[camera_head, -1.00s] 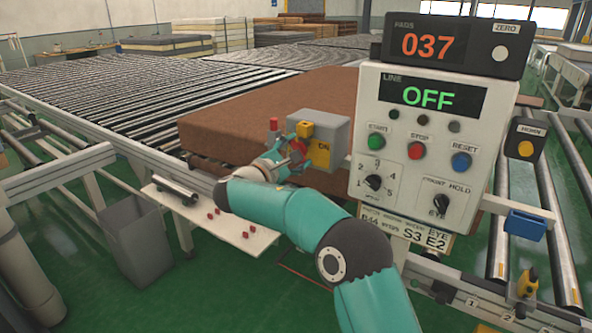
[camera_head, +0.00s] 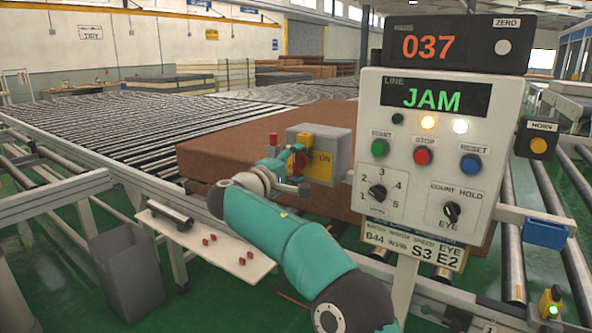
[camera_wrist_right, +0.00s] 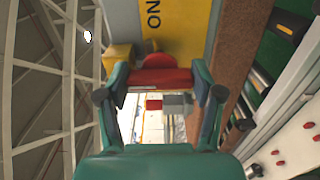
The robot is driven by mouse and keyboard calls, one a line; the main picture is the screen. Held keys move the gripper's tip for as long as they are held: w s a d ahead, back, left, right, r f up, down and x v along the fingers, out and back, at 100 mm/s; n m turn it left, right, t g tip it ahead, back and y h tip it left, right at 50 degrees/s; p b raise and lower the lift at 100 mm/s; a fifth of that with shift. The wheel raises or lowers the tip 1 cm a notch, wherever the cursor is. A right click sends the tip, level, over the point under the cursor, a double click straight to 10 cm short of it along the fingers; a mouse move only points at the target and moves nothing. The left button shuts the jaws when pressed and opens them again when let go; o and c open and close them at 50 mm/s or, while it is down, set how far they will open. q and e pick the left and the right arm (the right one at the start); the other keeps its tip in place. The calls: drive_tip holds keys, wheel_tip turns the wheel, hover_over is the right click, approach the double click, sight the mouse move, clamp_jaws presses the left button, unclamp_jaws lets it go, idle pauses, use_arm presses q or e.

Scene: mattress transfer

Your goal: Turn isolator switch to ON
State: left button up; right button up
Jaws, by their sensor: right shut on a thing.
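The isolator is a grey box (camera_head: 335,140) with a yellow front plate (camera_head: 322,168) marked ON, left of the control panel. Its red handle (camera_head: 300,158) is partly hidden by my right gripper (camera_head: 288,176). In the right wrist view the red handle (camera_wrist_right: 155,79) lies across between the two fingers of my right gripper (camera_wrist_right: 160,96), which is shut on it. The yellow plate (camera_wrist_right: 188,25) with the ON lettering shows just beyond the handle. The handle runs crosswise to that lettering, so it looks upright on the box. My left gripper is not in view.
The control panel (camera_head: 410,222) stands close on the right, its line display (camera_head: 433,97) reading JAM, with amber and white lamps lit. A brown mattress (camera_head: 225,150) lies behind the isolator. A white shelf (camera_head: 215,245) and grey bin (camera_head: 127,275) stand at left.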

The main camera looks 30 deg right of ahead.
drive_tip(key=shift+f, duration=0.35)
drive_tip(key=o, duration=1.1)
drive_tip(key=shift+o, duration=0.2)
drive_tip(key=shift+r, duration=0.2)
drive_tip(key=shift+s+a, duration=0.2)
drive_tip(key=shift+a, duration=0.35)
drive_tip(key=v, duration=1.1)
drive_tip(key=shift+w+f, duration=0.1)
